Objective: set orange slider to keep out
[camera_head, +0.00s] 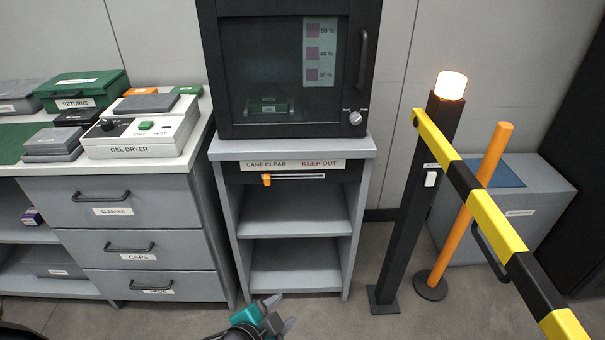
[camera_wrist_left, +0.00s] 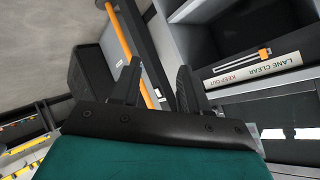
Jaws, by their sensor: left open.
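The orange slider (camera_head: 267,180) sits at the left end of its white slot (camera_head: 300,178), under the words LANE CLEAR. The KEEP OUT label (camera_head: 319,163) is above the right end of the slot. In the left wrist view the orange slider (camera_wrist_left: 265,53) shows on the dark panel near the label strip (camera_wrist_left: 255,67). My left gripper (camera_head: 277,313) is at the bottom of the head view, below and in front of the shelf unit, apart from the slider. Its two fingers (camera_wrist_left: 158,84) are spread and empty. My right gripper is not in view.
A grey shelf unit (camera_head: 295,212) carries the slider panel and a black cabinet (camera_head: 290,70). A drawer unit (camera_head: 140,240) stands to the left. A striped barrier arm (camera_head: 480,205), black post (camera_head: 410,200) and orange pole (camera_head: 465,210) stand to the right. Floor in front is open.

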